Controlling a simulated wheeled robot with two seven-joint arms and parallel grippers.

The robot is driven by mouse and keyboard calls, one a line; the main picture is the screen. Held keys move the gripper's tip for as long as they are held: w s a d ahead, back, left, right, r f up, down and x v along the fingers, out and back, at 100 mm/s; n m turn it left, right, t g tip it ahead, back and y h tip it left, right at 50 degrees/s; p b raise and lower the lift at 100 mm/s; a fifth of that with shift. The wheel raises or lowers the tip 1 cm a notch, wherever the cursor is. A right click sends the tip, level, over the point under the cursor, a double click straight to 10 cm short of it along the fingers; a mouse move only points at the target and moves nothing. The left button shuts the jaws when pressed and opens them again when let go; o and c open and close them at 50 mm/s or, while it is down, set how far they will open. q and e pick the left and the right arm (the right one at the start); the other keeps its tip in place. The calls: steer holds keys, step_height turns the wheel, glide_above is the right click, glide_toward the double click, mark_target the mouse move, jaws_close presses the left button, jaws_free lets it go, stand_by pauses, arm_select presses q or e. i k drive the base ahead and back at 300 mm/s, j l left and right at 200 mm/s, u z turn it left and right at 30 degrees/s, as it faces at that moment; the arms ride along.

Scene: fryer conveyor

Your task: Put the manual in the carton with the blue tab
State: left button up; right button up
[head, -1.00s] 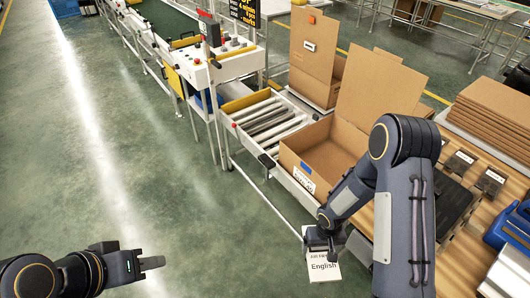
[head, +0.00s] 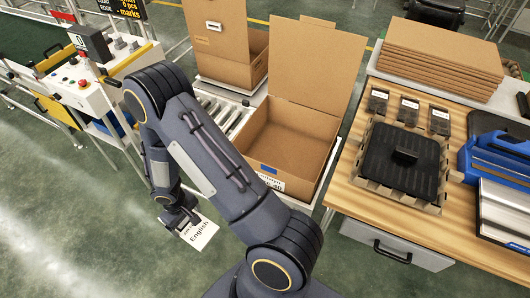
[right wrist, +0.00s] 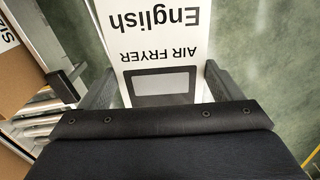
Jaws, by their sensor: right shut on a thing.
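The manual (head: 200,233) is a white booklet printed "English", held low over the floor in front of the conveyor. In the right wrist view the manual (right wrist: 160,50) shows "AIR FRYER" and a dark picture, upside down, between the two fingers. My right gripper (head: 184,217) is shut on it, left of and in front of the near carton. The carton with the blue tab (head: 312,135) is open and looks empty, its tall flap raised at the back. The blue tab (head: 268,169) is on its near edge, above a white label. My left gripper is out of view.
Another open carton (head: 225,68) stands behind on the rollers. A control panel (head: 90,85) stands at left.

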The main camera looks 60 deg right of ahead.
mark_target(306, 167)
steer(key=i+z, duration=0.35)
steer(key=i+j+z, duration=0.1)
steer(key=i+z, duration=0.2)
steer(key=i+l+z, duration=0.15)
steer(key=z, duration=0.35)
steer(key=i+z, duration=0.65)
steer(key=z, duration=0.3)
steer(key=i, duration=0.2)
steer(key=z, duration=0.05)
